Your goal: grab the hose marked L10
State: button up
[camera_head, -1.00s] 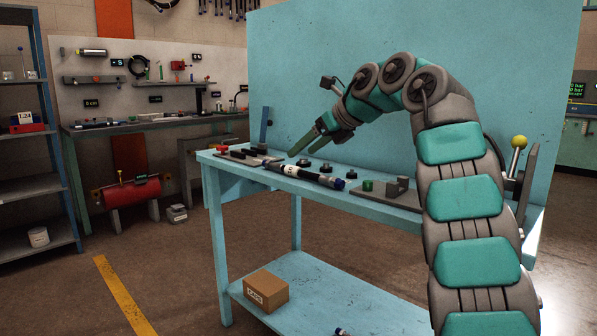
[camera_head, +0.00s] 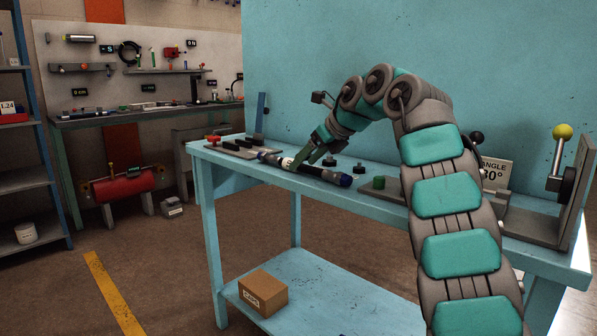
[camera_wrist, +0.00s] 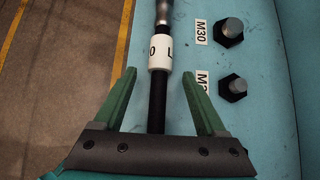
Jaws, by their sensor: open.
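A black hose (camera_head: 309,172) with metal and blue ends and a white label sleeve lies along the front edge of the blue table (camera_head: 233,165). In the wrist view the hose (camera_wrist: 158,105) runs lengthwise between the two green fingers, and its white sleeve (camera_wrist: 160,54) shows a partial marking, "0 L"; the rest is turned out of sight. My gripper (camera_wrist: 158,90) is open, with one finger on each side of the hose and neither visibly touching it. In the head view my gripper (camera_head: 303,158) is down at the hose, beside the white sleeve.
Hex bolts (camera_wrist: 232,88) with M30-style labels stand right of the hose. A bending fixture with a yellow-knobbed lever (camera_head: 563,132) stands at the table's right end. A cardboard box (camera_head: 263,292) sits on the lower shelf. A tall blue panel (camera_head: 420,45) rises behind.

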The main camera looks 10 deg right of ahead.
jog(key=shift+x, duration=0.9)
jog(key=shift+r, duration=0.1)
grip_shut()
